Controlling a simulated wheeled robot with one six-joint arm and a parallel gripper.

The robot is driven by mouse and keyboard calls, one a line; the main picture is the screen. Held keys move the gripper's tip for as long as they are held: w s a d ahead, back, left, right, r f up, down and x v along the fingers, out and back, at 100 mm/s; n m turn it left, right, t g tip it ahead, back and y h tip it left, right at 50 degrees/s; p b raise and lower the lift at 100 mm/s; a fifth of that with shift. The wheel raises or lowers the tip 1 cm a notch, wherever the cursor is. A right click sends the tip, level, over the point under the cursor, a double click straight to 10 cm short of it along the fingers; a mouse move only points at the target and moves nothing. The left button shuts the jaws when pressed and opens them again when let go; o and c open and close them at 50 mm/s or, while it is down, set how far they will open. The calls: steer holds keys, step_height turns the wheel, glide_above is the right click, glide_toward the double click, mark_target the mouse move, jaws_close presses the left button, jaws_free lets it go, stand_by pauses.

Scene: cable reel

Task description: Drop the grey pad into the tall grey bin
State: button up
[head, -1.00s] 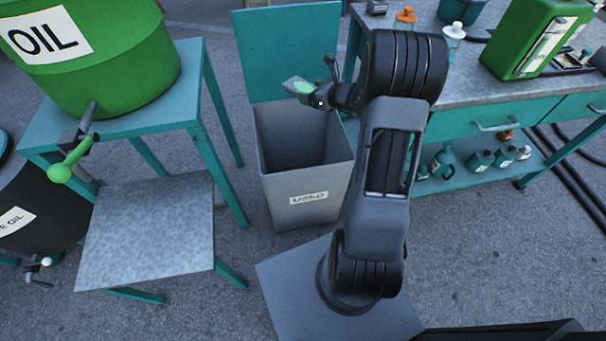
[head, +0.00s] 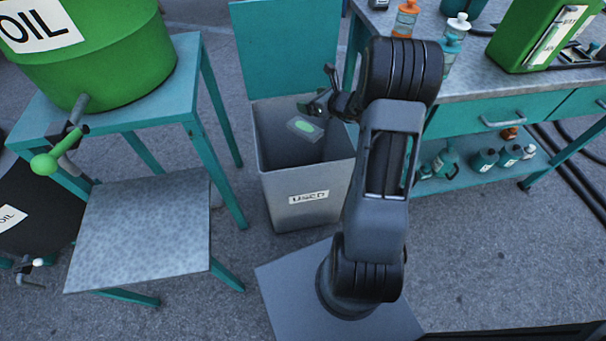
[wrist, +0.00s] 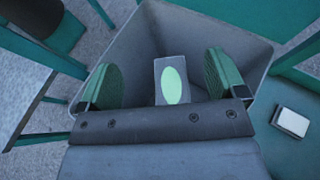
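The grey pad (head: 304,129), a small flat square with a light green oval, shows inside the mouth of the tall grey bin (head: 308,205), tilted and clear of my gripper. The bin stands open at the top with a "USED" label on its front. My gripper (head: 320,104) is over the bin's mouth at its right side, open and empty. In the wrist view its two green-padded fingers are wide apart, with the pad (wrist: 171,80) showing between and beyond them, touching neither. The bin's walls (wrist: 215,38) surround it there. Whether the pad rests on anything is unclear.
A teal panel (head: 285,48) rises behind the bin. At left are a green oil drum (head: 110,60) on a teal stand and a low grey-topped table (head: 140,230). At right is a workbench (head: 480,85) with bottles and a green can (head: 535,35).

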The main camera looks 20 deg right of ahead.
steer(key=shift+o, duration=0.8)
steer(key=p+v, duration=0.2)
steer(key=v, duration=1.2)
steer(key=shift+p, duration=0.3)
steer(key=shift+f, duration=0.15)
